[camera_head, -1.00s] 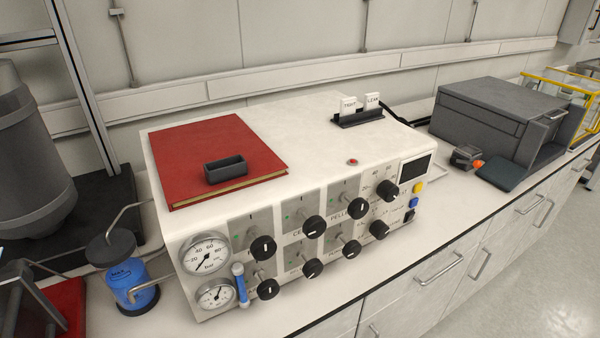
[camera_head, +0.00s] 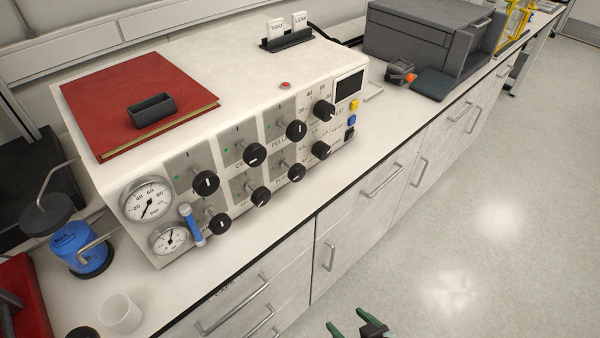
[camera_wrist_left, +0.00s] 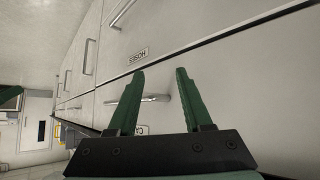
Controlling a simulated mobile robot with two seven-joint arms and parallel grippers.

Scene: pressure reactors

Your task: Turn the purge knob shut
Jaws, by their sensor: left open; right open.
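The white control box (camera_head: 215,75) stands on the bench with two rows of black knobs on its front. The labels are small and partly covered; a lower-row knob (camera_head: 296,172) beside lettering that seems to begin "PU" may be the purge knob, but I cannot be sure. Its exact setting is too small to read. My right gripper (camera_head: 349,322) shows at the bottom edge of the head view, open and empty, well below and apart from the knobs. My left gripper (camera_wrist_left: 158,72) is open and empty in the left wrist view, before the cabinet fronts; no knob shows there.
A red book (camera_head: 140,95) with a dark holder (camera_head: 151,109) lies on the box. Two pressure gauges (camera_head: 147,200) and a blue-handled lever (camera_head: 191,225) are at its left. A blue bottle (camera_head: 80,248) and white cup (camera_head: 120,313) stand left. Floor at right is clear.

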